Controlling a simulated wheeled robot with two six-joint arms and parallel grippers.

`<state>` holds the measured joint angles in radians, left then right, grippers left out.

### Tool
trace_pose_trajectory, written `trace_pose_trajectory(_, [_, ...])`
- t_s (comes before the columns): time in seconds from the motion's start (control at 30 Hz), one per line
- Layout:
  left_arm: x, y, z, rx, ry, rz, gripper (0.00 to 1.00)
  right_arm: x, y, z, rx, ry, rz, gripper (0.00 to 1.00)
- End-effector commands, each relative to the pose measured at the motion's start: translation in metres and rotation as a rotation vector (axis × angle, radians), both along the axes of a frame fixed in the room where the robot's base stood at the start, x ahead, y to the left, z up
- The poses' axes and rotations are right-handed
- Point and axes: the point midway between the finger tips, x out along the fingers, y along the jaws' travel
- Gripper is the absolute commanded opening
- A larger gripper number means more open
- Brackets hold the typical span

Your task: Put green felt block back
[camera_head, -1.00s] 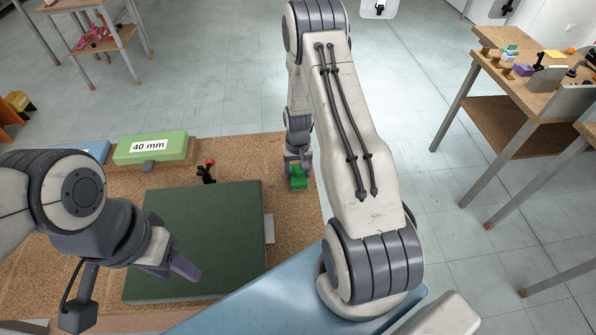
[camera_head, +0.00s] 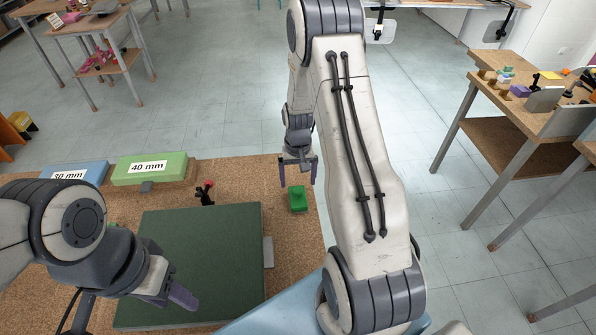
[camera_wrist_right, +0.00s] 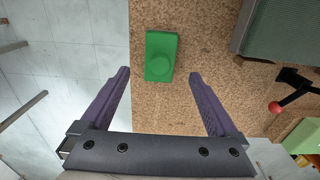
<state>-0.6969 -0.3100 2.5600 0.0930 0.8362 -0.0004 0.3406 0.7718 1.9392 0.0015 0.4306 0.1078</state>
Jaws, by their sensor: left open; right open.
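In the right wrist view the block (camera_wrist_right: 161,56) lies beyond and between the fingertips, clear of both. My right gripper (camera_head: 298,174) is open and empty, above and just behind the block in the head view; its purple fingers (camera_wrist_right: 162,75) show spread apart in the wrist view. My left gripper (camera_head: 180,297) is over the near part of the dark green board (camera_head: 205,255), with no object visible in it.
A green box marked 40 mm (camera_head: 150,170) and a blue box marked 30 mm (camera_head: 75,174) stand at the table's back left. A small black piece with a red knob (camera_head: 205,192) stands behind the board. Another table (camera_head: 520,110) with small items stands at the right.

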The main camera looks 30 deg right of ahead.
Motion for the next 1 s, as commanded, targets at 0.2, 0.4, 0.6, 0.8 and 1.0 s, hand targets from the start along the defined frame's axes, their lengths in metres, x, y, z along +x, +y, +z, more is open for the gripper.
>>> trace_pose_trajectory(0.2, [0.000,0.000,-0.008,0.000,0.000,0.000,0.47,0.001,0.000,0.036,-0.001,-0.003,0.000,0.95])
trace_pose_trajectory(0.4, [0.000,0.000,-0.009,0.000,0.000,0.000,0.47,0.000,0.000,0.048,0.000,0.000,0.000,0.95])
trace_pose_trajectory(0.6, [0.000,0.000,-0.008,0.000,0.000,0.000,0.47,0.000,0.026,0.064,0.001,-0.005,0.060,0.95])
trace_pose_trajectory(0.8, [0.000,0.000,-0.009,0.000,0.000,0.000,0.47,-0.027,0.131,0.122,0.012,-0.027,0.325,0.95])
trace_pose_trajectory(1.0, [0.000,0.000,-0.009,0.000,0.000,0.000,0.47,-0.105,0.225,0.170,0.035,-0.043,0.644,0.95])
